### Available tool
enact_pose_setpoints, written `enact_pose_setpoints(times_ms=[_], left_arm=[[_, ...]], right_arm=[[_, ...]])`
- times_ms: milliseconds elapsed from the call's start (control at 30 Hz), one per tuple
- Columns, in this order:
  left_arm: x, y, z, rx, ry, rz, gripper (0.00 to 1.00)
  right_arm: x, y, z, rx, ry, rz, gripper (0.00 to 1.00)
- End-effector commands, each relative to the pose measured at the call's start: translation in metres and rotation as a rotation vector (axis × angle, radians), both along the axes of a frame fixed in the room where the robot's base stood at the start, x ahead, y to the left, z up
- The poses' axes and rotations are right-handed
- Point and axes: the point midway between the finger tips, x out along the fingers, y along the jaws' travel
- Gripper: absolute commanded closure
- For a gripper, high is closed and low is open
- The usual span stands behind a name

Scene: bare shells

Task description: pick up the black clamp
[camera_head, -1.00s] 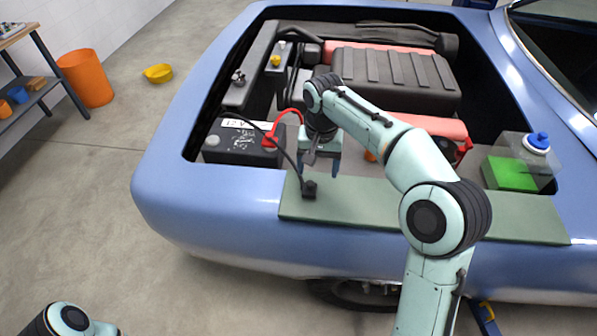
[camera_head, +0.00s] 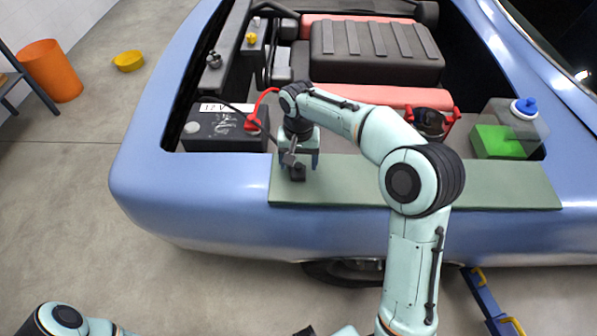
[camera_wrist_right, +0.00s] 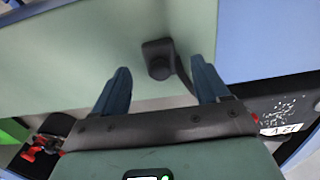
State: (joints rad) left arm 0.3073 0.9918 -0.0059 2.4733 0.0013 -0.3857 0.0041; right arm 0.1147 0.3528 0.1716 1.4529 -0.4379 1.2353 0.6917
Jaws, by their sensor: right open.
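The black clamp (camera_head: 298,174) lies on the green mat (camera_head: 350,180) along the car's fender, near the mat's left end. A dark cable runs from it toward the battery. My right gripper (camera_head: 299,161) is open and empty, with its fingers pointing down at the clamp. In the right wrist view, the clamp (camera_wrist_right: 158,60) shows between and just beyond the two open blue fingertips (camera_wrist_right: 160,70). I cannot tell how much height is left between them. My left arm shows only in part at the bottom left, and its gripper is out of view.
The 12 V battery (camera_head: 225,130) sits behind the mat's left end, with a red clamp (camera_head: 252,124) on it. A clear container with green contents (camera_head: 497,142) stands at the mat's right. The mat's middle is clear.

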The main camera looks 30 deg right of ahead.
Motion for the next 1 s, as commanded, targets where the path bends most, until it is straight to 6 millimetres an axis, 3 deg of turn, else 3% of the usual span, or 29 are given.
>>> enact_pose_setpoints(times_ms=[200,467,500,667,700,1000], left_arm=[[-0.002,0.0,-0.004,0.0,0.002,0.0,0.33],[-0.002,0.0,-0.004,0.0,0.002,0.0,0.33],[-0.002,0.0,-0.004,0.0,0.002,0.0,0.33],[-0.002,0.0,-0.004,0.0,0.002,0.0,0.33],[-0.002,0.0,-0.004,0.0,0.002,0.0,0.33],[-0.002,0.0,-0.004,0.0,0.002,0.0,0.33]], right_arm=[[-0.002,0.001,-0.032,0.001,0.004,0.001,0.26],[-0.001,0.001,-0.035,0.0,0.0,0.0,0.26],[-0.001,0.001,-0.035,0.001,0.001,0.0,0.29],[-0.001,0.001,-0.035,0.001,0.001,0.0,0.81],[-0.001,0.001,-0.035,0.001,0.001,0.0,0.86],[-0.001,0.001,-0.034,0.001,-0.001,0.0,0.87]])
